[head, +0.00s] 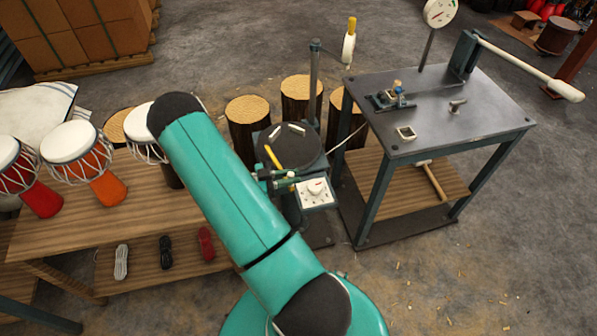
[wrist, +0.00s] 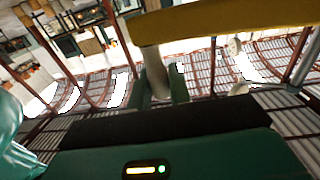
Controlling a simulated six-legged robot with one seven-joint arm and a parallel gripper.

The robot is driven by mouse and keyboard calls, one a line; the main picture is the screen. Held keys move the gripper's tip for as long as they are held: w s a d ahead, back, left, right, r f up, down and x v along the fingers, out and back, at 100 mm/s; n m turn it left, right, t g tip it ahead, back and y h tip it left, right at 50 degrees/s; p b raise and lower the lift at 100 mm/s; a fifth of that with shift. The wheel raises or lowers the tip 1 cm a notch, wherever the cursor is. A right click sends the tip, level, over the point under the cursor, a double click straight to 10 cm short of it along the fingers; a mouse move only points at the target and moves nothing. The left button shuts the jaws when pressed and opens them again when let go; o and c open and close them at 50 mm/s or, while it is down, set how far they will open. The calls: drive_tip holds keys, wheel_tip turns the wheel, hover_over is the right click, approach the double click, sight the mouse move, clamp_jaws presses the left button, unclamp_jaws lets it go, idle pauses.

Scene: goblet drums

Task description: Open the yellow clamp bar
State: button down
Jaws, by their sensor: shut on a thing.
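The yellow clamp bar (head: 273,157) lies slanted over the dark round plate (head: 305,150) of a stand in the head view. In the wrist view the yellow bar (wrist: 230,25) crosses the top of the picture, close to the camera. A pale post-like grip (wrist: 154,72) reaches from the bar down between my fingers. My gripper (wrist: 160,85) is shut on this pale grip, with a dark green finger on each side.
A white dial box (head: 316,192) sits at the stand's front, and an upright post (head: 314,85) rises behind it. A metal table (head: 455,110) with a long white-handled lever (head: 530,70) stands right. Goblet drums (head: 75,145) fill the left bench. The front right floor is open.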

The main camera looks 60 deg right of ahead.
drive_tip(key=shift+w+a, duration=0.3)
drive_tip(key=shift+a, duration=0.2)
drive_tip(key=c, duration=1.3)
unclamp_jaws()
drive_tip(key=shift+c, duration=0.2)
drive_tip(key=v, duration=1.3)
drive_tip(key=shift+w+a, duration=0.25)
drive_tip(key=shift+a, duration=0.05)
